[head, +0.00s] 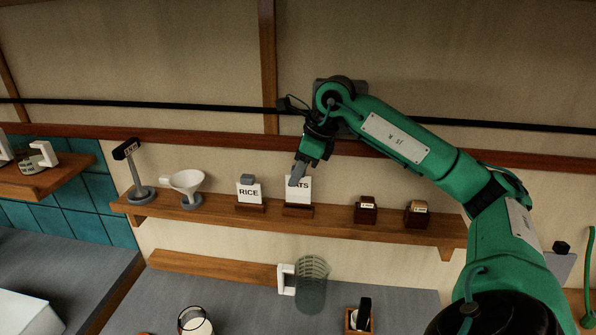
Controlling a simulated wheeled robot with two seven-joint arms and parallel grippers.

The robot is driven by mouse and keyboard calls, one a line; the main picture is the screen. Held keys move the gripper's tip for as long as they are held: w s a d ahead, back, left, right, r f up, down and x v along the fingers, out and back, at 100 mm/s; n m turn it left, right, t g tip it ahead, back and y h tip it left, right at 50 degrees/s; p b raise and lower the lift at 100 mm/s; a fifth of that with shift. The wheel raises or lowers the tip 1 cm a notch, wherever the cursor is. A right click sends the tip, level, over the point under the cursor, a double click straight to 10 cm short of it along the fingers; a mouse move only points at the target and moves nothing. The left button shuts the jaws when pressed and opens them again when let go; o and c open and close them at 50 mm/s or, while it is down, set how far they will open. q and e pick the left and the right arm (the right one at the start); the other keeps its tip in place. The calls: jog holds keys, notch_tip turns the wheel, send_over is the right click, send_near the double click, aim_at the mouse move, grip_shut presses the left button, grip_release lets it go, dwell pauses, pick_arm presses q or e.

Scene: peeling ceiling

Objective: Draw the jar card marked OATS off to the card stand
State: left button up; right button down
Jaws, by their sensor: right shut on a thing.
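The white OATS card (300,192) stands upright in a small dark wooden base (298,211) on the wall shelf. Its first letter is hidden behind my gripper. My right gripper (297,175) reaches down from above and is shut on the OATS card at its top left. The white RICE card (248,192), with a grey tab on top, stands in a similar base just to the left. I cannot tell for sure which thing is the card stand. My left gripper is not in view.
The wooden shelf (330,222) also bears a white funnel (186,184), a dark-headed stand (133,172) and two small labelled wooden blocks (366,212) (416,215). Below, a ribbed clear jug (311,285) and a small wooden box (358,318) stand on the grey counter (250,308).

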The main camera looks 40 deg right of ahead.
jog(key=shift+f+b, duration=0.85)
jog(key=shift+f, duration=0.15)
jog(key=shift+f+b, duration=0.5)
jog(key=shift+f, duration=0.05)
jog(key=c, duration=1.2)
grip_release()
jog(key=shift+s+d+r, duration=0.1)
jog(key=shift+d+r, duration=0.1)
jog(key=shift+r, duration=0.4)
jog(key=v, duration=0.5)
jog(key=p+v, duration=0.1)
jog(key=v, duration=0.5)
jog(key=w+a+p+v, duration=0.1)
jog(key=v, duration=0.4)
jog(key=shift+r, duration=0.45)
